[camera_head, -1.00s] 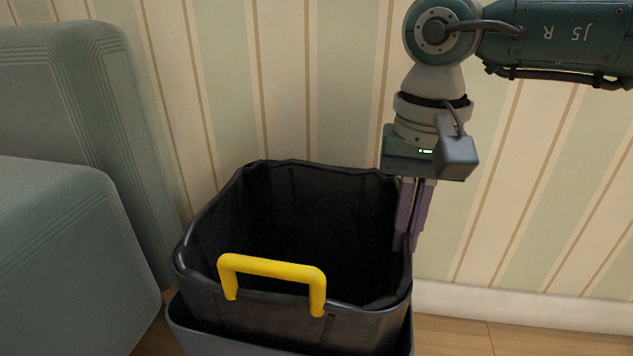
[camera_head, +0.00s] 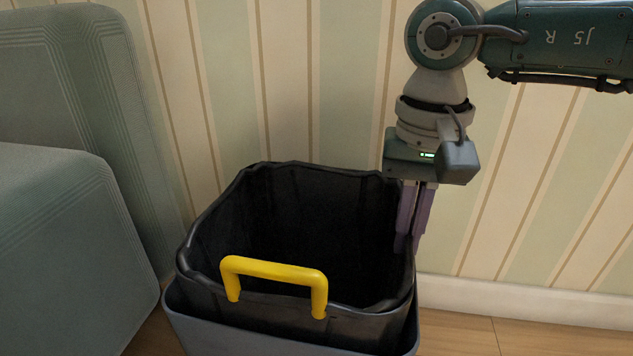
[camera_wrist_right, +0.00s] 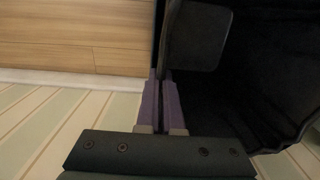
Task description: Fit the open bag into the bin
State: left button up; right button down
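The open black bag (camera_head: 205,287) with a stiff rim and a yellow handle (camera_head: 275,270) shows in the head view, its mouth facing up. Its lower part is inside the grey bin (camera_head: 235,335), whose rim shows around the bag's front and sides; the bag's rim stands above it. My right gripper (camera_head: 409,245) points down at the bag's right rim, its purple fingers close together on the bag wall. In the right wrist view my fingers (camera_wrist_right: 161,105) have a thin dark strip between them, with the dark bag (camera_wrist_right: 255,80) to the right. My left gripper is not in view.
A grey-green padded block (camera_head: 70,250) stands close to the bin's left. A striped wall (camera_head: 330,90) with a white baseboard (camera_head: 520,291) is behind. Wooden floor (camera_head: 460,335) is clear at the right.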

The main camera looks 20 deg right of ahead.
jog(key=shift+f, duration=0.25)
jog(key=c, duration=1)
grip_release()
notch_tip(320, 180, up, 10)
jog(key=p, duration=0.6)
